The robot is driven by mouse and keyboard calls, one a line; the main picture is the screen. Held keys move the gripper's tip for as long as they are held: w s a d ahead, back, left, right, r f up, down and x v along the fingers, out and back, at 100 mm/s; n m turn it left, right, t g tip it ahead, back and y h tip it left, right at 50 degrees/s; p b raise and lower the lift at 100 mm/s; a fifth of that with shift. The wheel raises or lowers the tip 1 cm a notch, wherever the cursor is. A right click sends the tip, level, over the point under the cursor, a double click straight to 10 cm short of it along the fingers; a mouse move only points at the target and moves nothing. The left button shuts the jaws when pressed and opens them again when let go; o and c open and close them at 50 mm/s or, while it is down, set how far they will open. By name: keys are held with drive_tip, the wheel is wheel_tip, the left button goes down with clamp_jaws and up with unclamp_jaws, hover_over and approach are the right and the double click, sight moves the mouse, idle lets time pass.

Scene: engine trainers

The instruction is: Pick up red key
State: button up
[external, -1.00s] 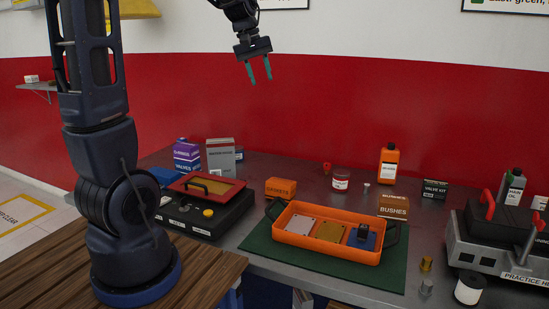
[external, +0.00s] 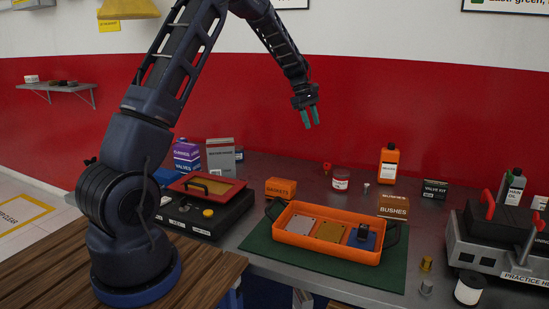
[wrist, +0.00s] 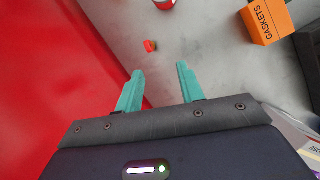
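The red key (external: 327,167) is a small red piece on the grey metal bench at the back, close to the red wall and left of a jar. In the wrist view the red key (wrist: 150,46) lies beyond my fingertips, roughly in line with the gap between them. My gripper (external: 311,121) is open and empty, its teal fingers pointing down, well above the bench and slightly left of the key. The open fingers also show in the wrist view (wrist: 160,70), with nothing between them.
The jar (external: 341,180) stands right beside the key. An orange gaskets box (external: 281,187) is to the left, an orange bottle (external: 388,163) to the right. An orange tray (external: 330,252) on a green mat (external: 262,244) lies in front. The red wall (external: 290,115) is close behind.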

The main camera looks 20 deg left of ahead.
drive_tip(key=n, duration=0.2)
approach(327, 163)
drive_tip(key=w+f, duration=0.1)
drive_tip(key=w, duration=0.1)
drive_tip(key=shift+g, duration=0.4)
drive_tip(key=x, duration=0.5)
drive_tip(key=shift+s+d+f, duration=0.1)
drive_tip(key=shift+d+f, duration=0.15)
drive_tip(key=shift+d, duration=0.05)
drive_tip(key=shift+s+x, duration=0.15)
drive_tip(key=shift+x, duration=1.2)
drive_tip(key=shift+s+x, duration=0.2)
drive_tip(key=shift+x, duration=1.15)
drive_tip(key=c, duration=0.8)
